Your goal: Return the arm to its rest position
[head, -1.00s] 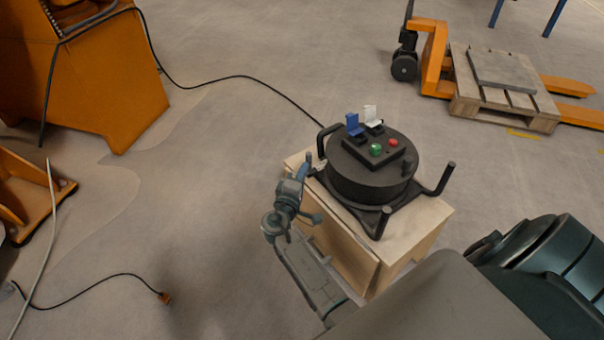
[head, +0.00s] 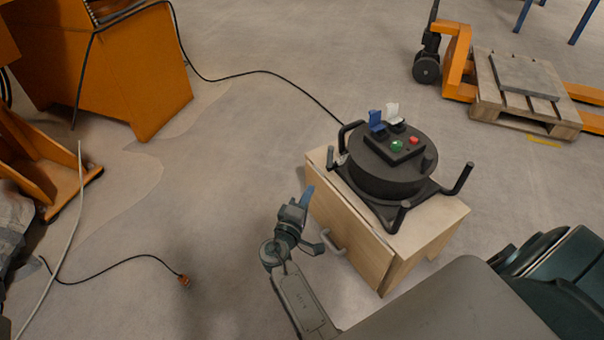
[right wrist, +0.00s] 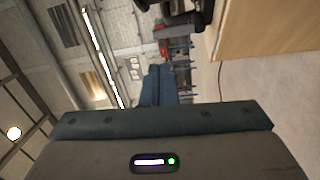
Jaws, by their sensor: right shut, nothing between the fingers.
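My right arm comes up from the bottom of the head view. Its gripper (head: 307,196) has blue fingertips pointing up, shut with nothing between them. It appears in front of and left of the wooden cabinet (head: 345,235), at its left edge in the picture; the exact gap cannot be told. In the right wrist view the blue fingers (right wrist: 156,88) are together and empty. The round black control unit (head: 385,170) sits on the cabinet, with a green button (head: 397,146), a red button (head: 414,141), a raised blue cover (head: 376,120) and a raised white cover (head: 392,111). My left gripper is not in view.
A grey handle (head: 333,241) is on the cabinet front, near my right wrist. An orange machine (head: 130,75) stands upper left. A pallet truck (head: 455,62) with a pallet (head: 525,110) stands upper right. Cables lie on the floor. The floor left of my gripper is mostly clear.

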